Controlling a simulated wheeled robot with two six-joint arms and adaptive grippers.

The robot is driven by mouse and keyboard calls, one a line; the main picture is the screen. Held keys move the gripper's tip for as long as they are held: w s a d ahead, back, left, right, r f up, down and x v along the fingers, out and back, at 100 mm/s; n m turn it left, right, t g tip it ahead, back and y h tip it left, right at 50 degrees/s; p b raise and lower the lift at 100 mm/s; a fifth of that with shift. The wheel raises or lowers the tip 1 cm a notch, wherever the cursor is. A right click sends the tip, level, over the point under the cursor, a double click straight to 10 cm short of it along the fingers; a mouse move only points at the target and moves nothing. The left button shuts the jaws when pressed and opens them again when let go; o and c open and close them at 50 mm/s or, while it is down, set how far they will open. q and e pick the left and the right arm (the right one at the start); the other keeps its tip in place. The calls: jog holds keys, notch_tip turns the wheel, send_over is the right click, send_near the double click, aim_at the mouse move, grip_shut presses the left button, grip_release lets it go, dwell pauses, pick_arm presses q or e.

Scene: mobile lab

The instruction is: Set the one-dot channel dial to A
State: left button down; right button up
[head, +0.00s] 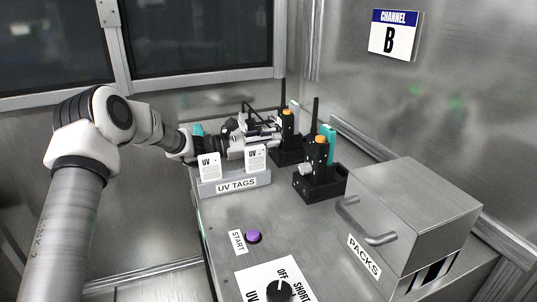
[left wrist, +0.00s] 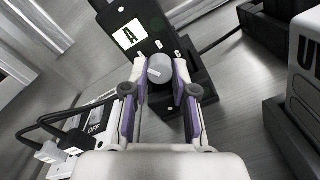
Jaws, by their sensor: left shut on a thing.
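Two black radios with orange knobs stand in black holders on the steel bench. My left gripper (left wrist: 160,66) reaches the far radio (head: 287,128) from the left. Its purple-lined fingers are shut on a round grey dial (left wrist: 160,72), one on each side. The dial has a pale pointer line, and small white marks sit beyond it; I cannot tell which mark it points to. I cannot make out dots on either radio.
A wall sign (head: 394,36) reads CHANNEL B. The UV TAGS rack (head: 236,185) stands just in front of my left gripper. A steel PACKS box (head: 412,215) is at the right. A purple START button (head: 253,236) and an OFF/SHORT dial (head: 279,291) are in front.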

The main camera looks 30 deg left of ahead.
dwell(0.3)
pick_arm(q)
jog(key=c, duration=0.9)
grip_release()
jog(key=v, duration=1.2)
